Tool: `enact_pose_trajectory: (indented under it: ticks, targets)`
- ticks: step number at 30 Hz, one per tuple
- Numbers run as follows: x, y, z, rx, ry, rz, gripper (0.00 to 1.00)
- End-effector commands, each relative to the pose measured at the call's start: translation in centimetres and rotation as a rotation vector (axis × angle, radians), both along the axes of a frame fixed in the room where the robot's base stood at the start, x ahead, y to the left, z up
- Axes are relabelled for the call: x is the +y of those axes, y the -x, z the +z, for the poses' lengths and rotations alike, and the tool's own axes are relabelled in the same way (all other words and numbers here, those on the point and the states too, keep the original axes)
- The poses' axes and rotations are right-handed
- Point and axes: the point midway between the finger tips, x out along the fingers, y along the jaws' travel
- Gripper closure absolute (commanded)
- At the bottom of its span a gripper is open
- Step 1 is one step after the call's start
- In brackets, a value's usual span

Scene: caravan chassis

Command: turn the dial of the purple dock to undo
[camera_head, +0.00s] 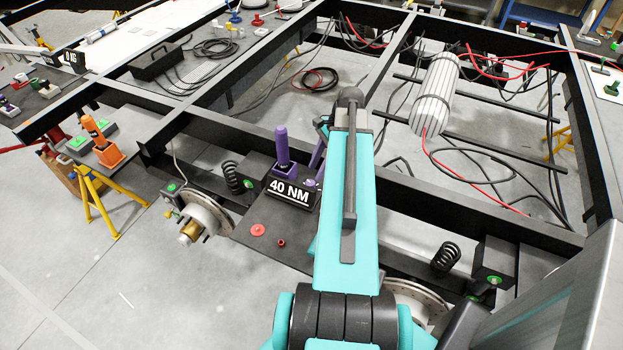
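The purple dock (290,191) is a dark block marked "40 NM" on the chassis, in the middle of the head view. A purple upright handle (282,150) stands in it. A small purple knob (311,183), which looks like the dial, sits at its right end beside my arm. A slanted purple piece (318,153) shows partly behind my arm; I cannot tell what it belongs to. My teal arm reaches forward just right of the dock. My gripper is hidden behind the arm, so its contact with the dial cannot be seen.
A brake disc (207,217) and coil spring (233,178) are left of the dock. A striped cylinder (435,95) with loose cables is at the right. An orange tool (101,143) and yellow stand (95,205) are left.

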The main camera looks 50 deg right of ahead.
Motion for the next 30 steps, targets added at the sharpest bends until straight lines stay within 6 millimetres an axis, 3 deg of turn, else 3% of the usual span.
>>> enact_pose_trajectory:
  ticks: [15, 30]
  targets:
    - [1.8, -0.8, -4.5, 0.001, -0.002, 0.002, 0.67]
    - [2.1, -1.0, -5.4, 0.000, 0.000, 0.002, 0.67]
